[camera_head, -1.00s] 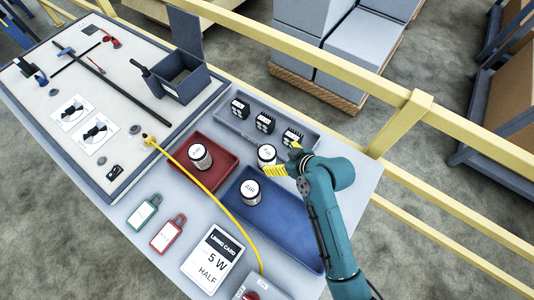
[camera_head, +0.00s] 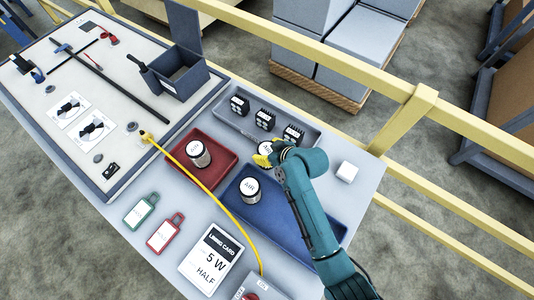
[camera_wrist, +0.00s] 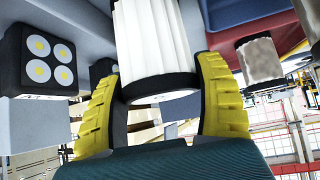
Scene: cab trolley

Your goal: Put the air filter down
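My gripper (camera_head: 270,153), with yellow fingers, is shut on an air filter (camera_wrist: 152,40). In the wrist view the filter is white and pleated with a dark end band, and the fingers (camera_wrist: 160,105) lie on both sides of that band. In the head view the held filter's pale top (camera_head: 265,147) is partly hidden by my gripper, near the grey tray's front edge and the blue tray's back end. Whether it touches anything below cannot be told. A filter marked AIR (camera_head: 250,190) stands in the blue tray (camera_head: 290,218). Another canister (camera_head: 198,154) stands in the red tray (camera_head: 183,172).
The grey tray (camera_head: 228,119) holds several black blocks (camera_head: 264,119), close to my gripper. A yellow cable (camera_head: 195,191) crosses the front. An open grey bin (camera_head: 183,82) stands behind.

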